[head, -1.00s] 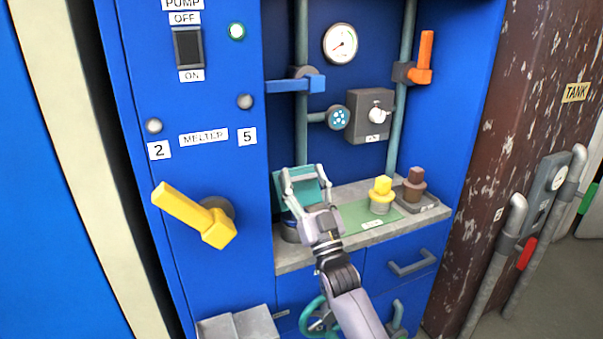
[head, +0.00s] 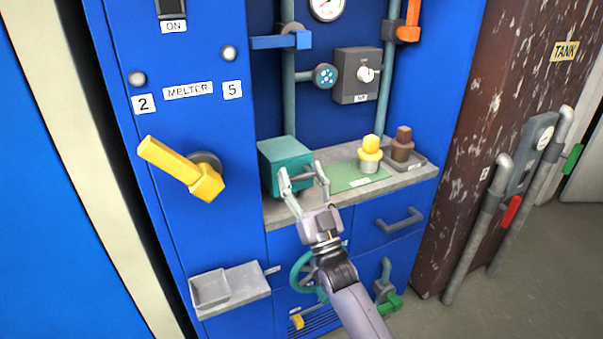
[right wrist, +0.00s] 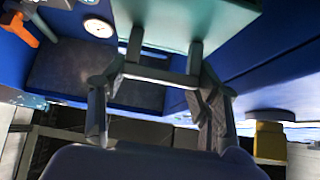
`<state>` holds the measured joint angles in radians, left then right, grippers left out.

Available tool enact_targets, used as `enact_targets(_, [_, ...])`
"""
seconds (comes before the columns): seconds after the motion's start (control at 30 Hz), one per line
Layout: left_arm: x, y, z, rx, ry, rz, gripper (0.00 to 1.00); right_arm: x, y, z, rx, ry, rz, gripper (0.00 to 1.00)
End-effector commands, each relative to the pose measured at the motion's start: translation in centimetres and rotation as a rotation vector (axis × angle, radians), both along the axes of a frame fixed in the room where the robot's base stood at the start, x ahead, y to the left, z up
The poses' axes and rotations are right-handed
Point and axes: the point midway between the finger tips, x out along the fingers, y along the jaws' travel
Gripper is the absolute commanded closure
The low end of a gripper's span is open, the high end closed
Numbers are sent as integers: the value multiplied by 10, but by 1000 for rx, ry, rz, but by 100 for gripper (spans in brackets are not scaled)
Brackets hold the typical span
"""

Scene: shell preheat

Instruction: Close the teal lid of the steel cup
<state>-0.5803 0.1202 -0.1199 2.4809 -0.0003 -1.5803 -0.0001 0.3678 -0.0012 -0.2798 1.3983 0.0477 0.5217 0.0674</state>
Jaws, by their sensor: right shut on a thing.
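The teal lid (head: 285,153) shows as a box-like block at the left end of the grey counter, with a grey bar handle on its front. The steel cup cannot be made out; the lid and my gripper cover its place, and I cannot tell how the lid sits on it. My right gripper (head: 304,175) is at the lid's front, shut on its handle. In the right wrist view the lid's teal surface (right wrist: 205,14) fills the top, and the handle bar (right wrist: 160,75) lies between the fingers. My left gripper is not in view.
On the counter (head: 400,184) to the right stand a yellow-topped piece (head: 370,150) on a green mat (head: 345,180) and a brown-topped piece (head: 402,145). A blue lever (head: 272,42) is above the lid. A yellow lever (head: 180,168) juts out left.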

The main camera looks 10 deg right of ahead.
Motion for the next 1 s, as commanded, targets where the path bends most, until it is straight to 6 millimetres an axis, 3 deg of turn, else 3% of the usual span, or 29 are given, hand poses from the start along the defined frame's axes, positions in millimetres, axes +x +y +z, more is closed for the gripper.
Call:
enact_targets(0.03, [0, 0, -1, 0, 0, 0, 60, 2, 1, -9, -10, 20, -3, 92])
enact_targets(0.3, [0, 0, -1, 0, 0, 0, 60, 2, 1, -8, -10, 20, -3, 92])
enact_targets(0.33, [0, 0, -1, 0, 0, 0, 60, 2, 1, -8, -10, 20, -3, 42])
enact_targets(0.63, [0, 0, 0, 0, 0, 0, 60, 1, 0, -4, -5, 10, -1, 22])
enact_targets(1.0, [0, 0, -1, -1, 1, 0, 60, -2, -1, -5, -2, 8, -1, 22])
